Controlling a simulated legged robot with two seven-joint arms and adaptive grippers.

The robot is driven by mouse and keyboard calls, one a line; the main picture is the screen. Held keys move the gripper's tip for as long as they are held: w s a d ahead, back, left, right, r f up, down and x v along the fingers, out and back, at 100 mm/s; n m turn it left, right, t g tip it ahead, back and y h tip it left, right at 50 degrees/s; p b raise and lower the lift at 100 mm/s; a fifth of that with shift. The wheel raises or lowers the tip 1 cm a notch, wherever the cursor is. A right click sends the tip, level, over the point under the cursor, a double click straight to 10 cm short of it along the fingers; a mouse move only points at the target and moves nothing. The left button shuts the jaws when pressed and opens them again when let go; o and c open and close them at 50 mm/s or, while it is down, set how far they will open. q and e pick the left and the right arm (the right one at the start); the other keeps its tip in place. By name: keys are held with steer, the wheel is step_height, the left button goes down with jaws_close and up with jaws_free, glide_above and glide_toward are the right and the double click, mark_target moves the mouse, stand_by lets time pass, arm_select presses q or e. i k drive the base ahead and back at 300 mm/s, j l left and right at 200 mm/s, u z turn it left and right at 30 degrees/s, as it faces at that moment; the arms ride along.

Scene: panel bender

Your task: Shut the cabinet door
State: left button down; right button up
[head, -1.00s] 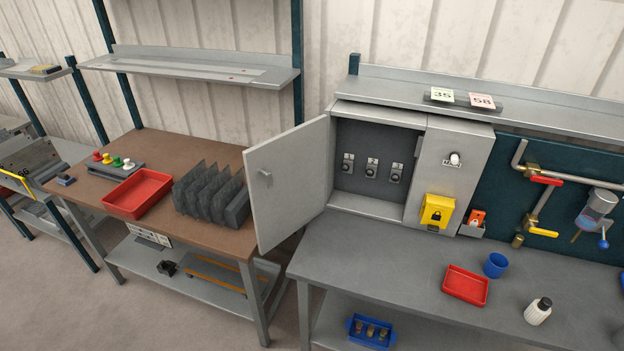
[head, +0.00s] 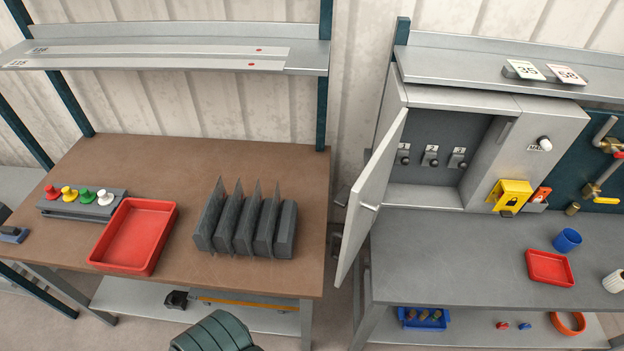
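The grey cabinet (head: 430,98) stands on the right-hand bench against the wall. Its door (head: 372,185) is open, swung out from the left side of the cabinet, and appears narrow, at a steep angle to me. A small handle (head: 369,206) sits on the door near its free edge. The cabinet's inside is exposed, with several numbered switches (head: 430,157) on the back panel. Neither of my grippers is in view, and nothing is seen touching the door.
The grey bench (head: 440,262) carries a red tray (head: 549,268) and a blue cup (head: 567,240). The brown table (head: 150,170) at left holds a red bin (head: 135,238) and dark upright plates (head: 245,225). A gap separates the benches. A dark green ribbed object (head: 215,333), unclear, shows at the bottom.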

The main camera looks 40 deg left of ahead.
mark_target(369, 187)
steer(key=k+j, duration=0.1)
steer(key=j, duration=0.3)
steer(key=j+z, duration=0.1)
steer(key=j, duration=0.3)
steer(key=k+j, duration=0.15)
steer(key=j, duration=0.25)
steer(key=k+j+z, duration=0.1)
steer(key=j, duration=0.3)
steer(key=k+j, duration=0.1)
steer(key=j, duration=0.25)
